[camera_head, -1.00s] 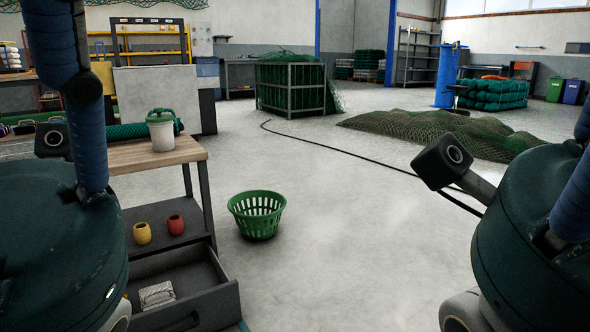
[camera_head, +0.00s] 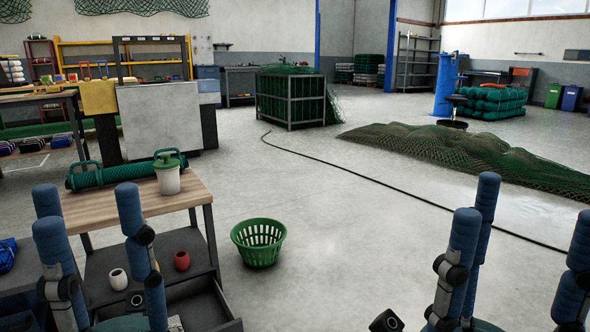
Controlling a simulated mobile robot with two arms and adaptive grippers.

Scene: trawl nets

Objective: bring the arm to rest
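My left gripper (camera_head: 88,215) is at the lower left, with its blue padded fingers pointing up and spread apart. It is open and nothing shows between the fingers. It stands in front of the wooden-topped workbench (camera_head: 140,204) and hides part of it. My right gripper (camera_head: 525,208) is at the lower right, with its blue fingers also upright and spread. It is open and empty, over bare floor. The lower parts of both grippers are cut off by the picture's bottom edge.
A white-and-green canister (camera_head: 168,180) and a green net roll (camera_head: 112,174) are on the bench. Below are a white cup (camera_head: 118,279), a red cup (camera_head: 181,261) and an open drawer (camera_head: 212,306).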

